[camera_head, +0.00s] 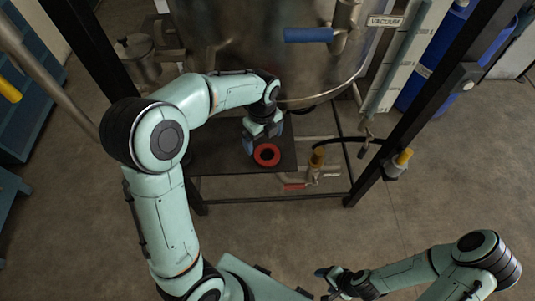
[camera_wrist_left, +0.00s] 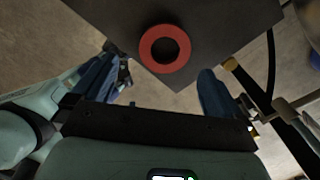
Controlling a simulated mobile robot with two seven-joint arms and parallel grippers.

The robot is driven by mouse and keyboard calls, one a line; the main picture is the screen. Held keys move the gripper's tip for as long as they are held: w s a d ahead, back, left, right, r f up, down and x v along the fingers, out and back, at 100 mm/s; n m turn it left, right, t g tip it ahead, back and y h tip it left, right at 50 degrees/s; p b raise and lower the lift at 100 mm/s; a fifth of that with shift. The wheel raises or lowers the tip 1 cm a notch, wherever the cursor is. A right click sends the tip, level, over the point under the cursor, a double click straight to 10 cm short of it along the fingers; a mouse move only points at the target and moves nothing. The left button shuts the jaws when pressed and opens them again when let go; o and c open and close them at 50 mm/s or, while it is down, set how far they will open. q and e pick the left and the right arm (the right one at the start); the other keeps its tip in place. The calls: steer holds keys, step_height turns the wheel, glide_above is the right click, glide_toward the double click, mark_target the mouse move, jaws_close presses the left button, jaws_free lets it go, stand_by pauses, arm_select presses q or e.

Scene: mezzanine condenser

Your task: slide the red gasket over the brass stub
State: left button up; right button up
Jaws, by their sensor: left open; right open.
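The red gasket (camera_head: 266,164) is a flat ring lying on a dark plate (camera_head: 215,155) below the steel vessel. It also shows in the left wrist view (camera_wrist_left: 165,71), near the plate's corner. My left gripper (camera_head: 263,142) is open and empty, above the plate beside the gasket. In the left wrist view its fingers stand apart on either side, nearer the camera than the ring. The brass stub (camera_head: 318,157) stands upright on pipework right of the plate; a brass end (camera_wrist_left: 230,64) shows beyond the right finger. My right gripper (camera_head: 330,280) is open, low in the head view.
A black frame post (camera_head: 425,85) rises at the right, with a second brass-coloured fitting (camera_head: 404,157) beside it. A red-handled valve (camera_head: 297,186) sits below the stub. A blue-handled valve (camera_head: 308,35) is on the vessel (camera_head: 235,50). The floor in front is clear.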

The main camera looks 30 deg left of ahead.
mark_target(266, 155)
arm_select(q)
steer(key=f, duration=0.3)
steer(key=shift+w, duration=0.25)
steer(key=f, duration=0.5)
steer(key=shift+w+d, duration=0.15)
steer(key=shift+w, duration=0.1)
steer(key=shift+s, duration=0.1)
steer(key=c, duration=1)
